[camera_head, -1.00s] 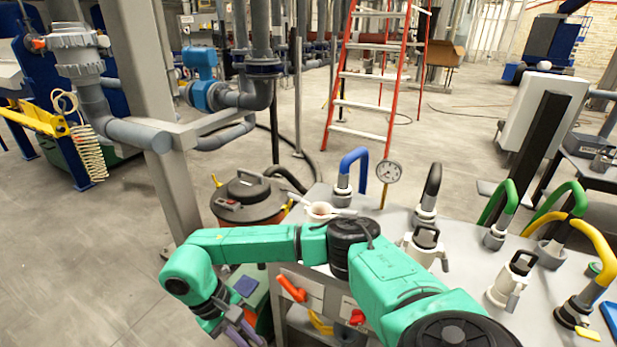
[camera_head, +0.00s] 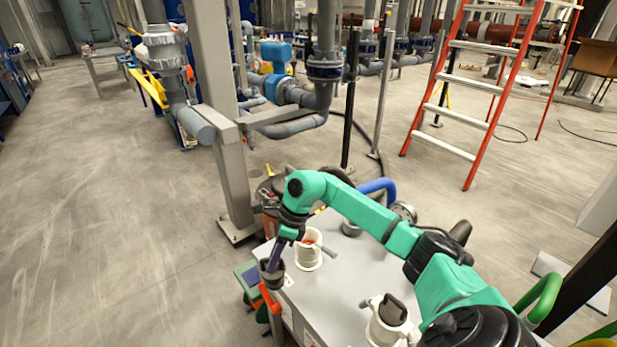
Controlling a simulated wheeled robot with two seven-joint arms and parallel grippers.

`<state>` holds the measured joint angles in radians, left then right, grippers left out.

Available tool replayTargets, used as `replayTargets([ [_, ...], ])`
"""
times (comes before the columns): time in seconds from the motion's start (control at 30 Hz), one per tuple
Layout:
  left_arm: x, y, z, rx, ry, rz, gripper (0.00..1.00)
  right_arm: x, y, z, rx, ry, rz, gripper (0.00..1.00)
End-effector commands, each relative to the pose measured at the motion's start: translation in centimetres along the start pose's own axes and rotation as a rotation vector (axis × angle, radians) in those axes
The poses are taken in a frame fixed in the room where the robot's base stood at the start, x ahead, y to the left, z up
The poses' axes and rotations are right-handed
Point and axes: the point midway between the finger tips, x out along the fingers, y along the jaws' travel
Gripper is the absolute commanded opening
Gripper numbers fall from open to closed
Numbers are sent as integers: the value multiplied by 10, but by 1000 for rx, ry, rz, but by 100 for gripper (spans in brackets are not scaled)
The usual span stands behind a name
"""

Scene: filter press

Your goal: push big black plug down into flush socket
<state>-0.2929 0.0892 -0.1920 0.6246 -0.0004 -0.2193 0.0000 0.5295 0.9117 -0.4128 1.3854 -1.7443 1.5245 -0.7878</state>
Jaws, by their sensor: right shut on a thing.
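A black-handled plug (camera_head: 394,309) stands in a white socket fitting (camera_head: 384,330) at the bench's front. My left gripper is not in view.
A white cup-shaped fitting (camera_head: 308,255) with something red inside stands right of my gripper. An orange handle (camera_head: 268,299) hangs on the bench's (camera_head: 335,290) left side. Blue hose (camera_head: 378,187) and a drum lie behind. Open floor (camera_head: 110,240) lies to the left.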

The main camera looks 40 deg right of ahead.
Motion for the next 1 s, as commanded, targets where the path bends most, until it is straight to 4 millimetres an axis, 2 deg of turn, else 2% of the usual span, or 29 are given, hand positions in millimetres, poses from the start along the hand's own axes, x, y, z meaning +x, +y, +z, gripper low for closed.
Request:
replayTargets([
  [0.03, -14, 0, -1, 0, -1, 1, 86, -20, -7, 0, 136, -27, -60, 0],
  [0.17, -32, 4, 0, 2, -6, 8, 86, -62, -33, -3, 531, -114, -229, 0],
  [0.3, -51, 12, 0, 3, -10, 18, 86, -114, -61, -12, 955, -208, -407, 0],
  [0.4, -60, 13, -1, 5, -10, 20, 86, -144, -77, -20, 1203, -260, -508, 0],
  [0.5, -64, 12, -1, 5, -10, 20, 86, -163, -87, -26, 1357, -292, -571, 0],
  [0.57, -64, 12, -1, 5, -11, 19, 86, -166, -89, -29, 1400, -299, -586, 0],
  [0.67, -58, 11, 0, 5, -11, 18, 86, -160, -91, -33, 1417, -300, -591, 0],
  [1.0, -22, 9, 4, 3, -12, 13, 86, -113, -100, -52, 1414, -299, -586, 0],
])
